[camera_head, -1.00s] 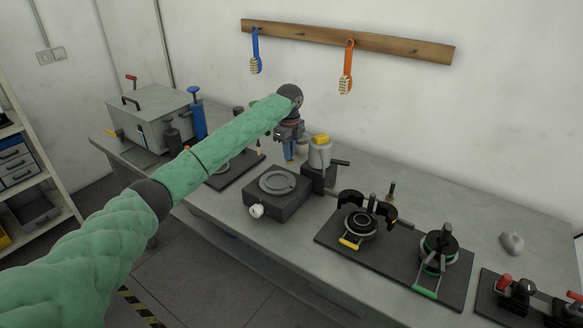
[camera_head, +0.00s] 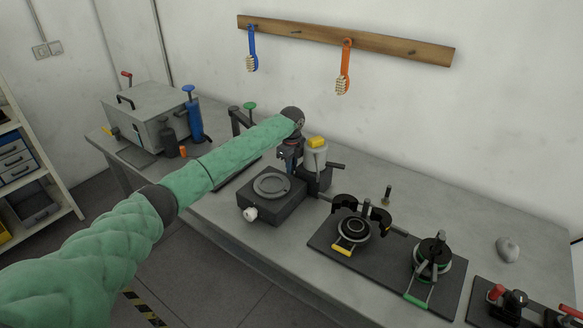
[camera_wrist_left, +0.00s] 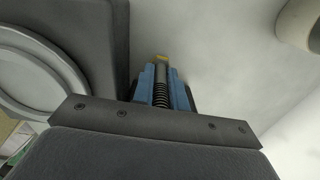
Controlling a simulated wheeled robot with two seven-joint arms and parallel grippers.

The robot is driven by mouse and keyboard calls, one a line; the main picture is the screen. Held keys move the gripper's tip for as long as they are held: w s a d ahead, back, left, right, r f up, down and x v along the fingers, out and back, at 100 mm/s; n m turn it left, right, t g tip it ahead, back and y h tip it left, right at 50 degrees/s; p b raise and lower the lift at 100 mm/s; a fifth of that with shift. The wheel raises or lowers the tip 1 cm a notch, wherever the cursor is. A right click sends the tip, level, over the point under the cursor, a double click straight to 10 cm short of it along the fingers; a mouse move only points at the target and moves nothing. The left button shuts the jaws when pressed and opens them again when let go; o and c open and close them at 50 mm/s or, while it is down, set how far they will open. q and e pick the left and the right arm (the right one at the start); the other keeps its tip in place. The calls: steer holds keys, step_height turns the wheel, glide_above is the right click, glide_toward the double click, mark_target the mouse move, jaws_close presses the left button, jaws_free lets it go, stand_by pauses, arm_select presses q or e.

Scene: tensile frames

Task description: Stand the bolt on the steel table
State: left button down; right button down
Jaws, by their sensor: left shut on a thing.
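My left gripper (camera_head: 288,166) reaches in over the grey steel table (camera_head: 455,222). It is beside the back of a dark block with a round plate, left of a white canister. In the left wrist view, the blue fingers of my gripper (camera_wrist_left: 163,82) are shut on the bolt (camera_wrist_left: 160,97), a dark threaded shaft with a brass-coloured part at its far end. The bolt's lower end is hidden there, and the head view is too small to show whether it touches the table. My right gripper is not in view.
The dark block (camera_head: 271,209) stands close to my gripper, with the yellow-topped canister (camera_head: 316,158) right behind. A dark board (camera_head: 380,262) with clamped fixtures lies to the right. A small upright stud (camera_head: 387,196) stands behind it. Table at the back right is mostly clear.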

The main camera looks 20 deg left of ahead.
arm_select(q)
steer(key=shift+f, duration=0.85)
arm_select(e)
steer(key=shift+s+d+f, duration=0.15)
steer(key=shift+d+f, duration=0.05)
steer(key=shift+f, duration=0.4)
arm_select(q)
steer(key=c, duration=1.4)
jaws_free()
steer(key=shift+f, duration=0.1)
